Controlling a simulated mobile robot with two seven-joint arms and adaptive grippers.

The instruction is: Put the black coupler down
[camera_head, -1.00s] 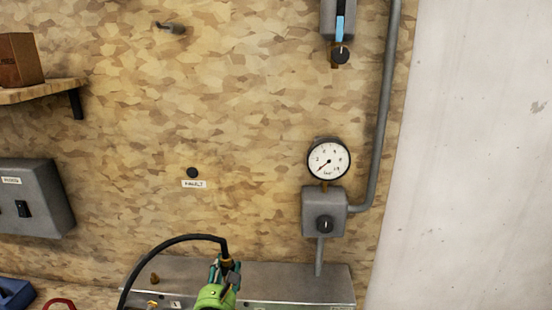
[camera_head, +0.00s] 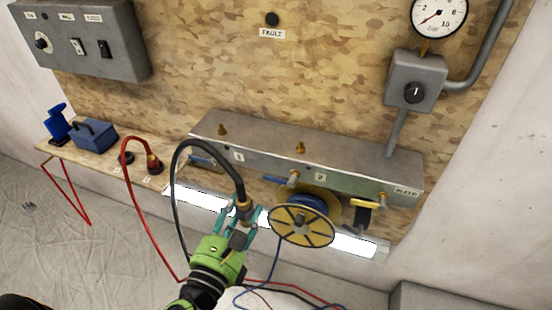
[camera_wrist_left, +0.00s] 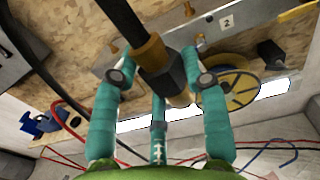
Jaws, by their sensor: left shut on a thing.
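My left gripper (camera_head: 240,220) is green with teal fingers and is shut on the black coupler (camera_head: 243,205), which ends a black hose (camera_head: 178,180). In the left wrist view, the fingers (camera_wrist_left: 160,95) close around the coupler (camera_wrist_left: 162,75), a dark body with a brass collar. It is held in the air in front of the grey manifold (camera_head: 355,178). A red hose (camera_head: 128,190) ends in a red and brass coupler (camera_head: 153,163) standing on the wooden shelf (camera_head: 95,150). My right gripper is not in view.
A yellow-rimmed reel (camera_head: 301,226) is just right of my left gripper. Yellow-handled valve (camera_head: 364,212) and brass fittings line the manifold. A blue box (camera_head: 94,136) and a blue tool (camera_head: 57,123) occupy the shelf's left end.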

